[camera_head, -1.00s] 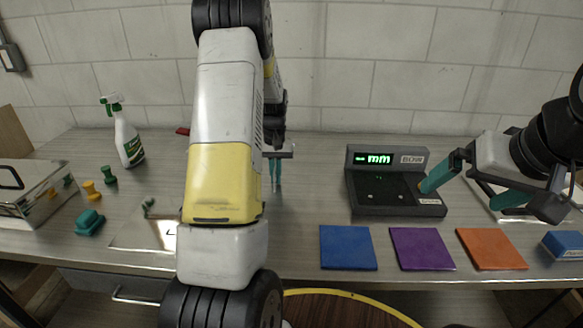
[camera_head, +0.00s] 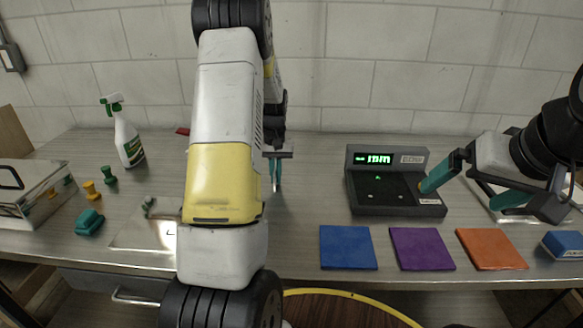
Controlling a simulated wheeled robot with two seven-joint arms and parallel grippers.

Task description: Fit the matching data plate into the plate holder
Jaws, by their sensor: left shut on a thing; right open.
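A black device (camera_head: 362,199) with a green lit display (camera_head: 379,159) stands at the back right of the table; its recessed top may be the plate holder. Flat square plates lie in a row in front of it: blue (camera_head: 348,248), purple (camera_head: 421,249) and orange (camera_head: 491,249). My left gripper (camera_head: 275,184) is behind my large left arm, its teal fingertips close together; whatever it grips is hidden or too small to make out. My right gripper (camera_head: 458,197) is open and empty, one teal finger over the device's right edge, the other further right.
A spray bottle (camera_head: 127,138), yellow and green pegs (camera_head: 91,189), a teal block (camera_head: 89,222) and a metal case (camera_head: 35,196) are at the left. A blue block (camera_head: 563,246) lies at the far right. My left arm hides the table's middle.

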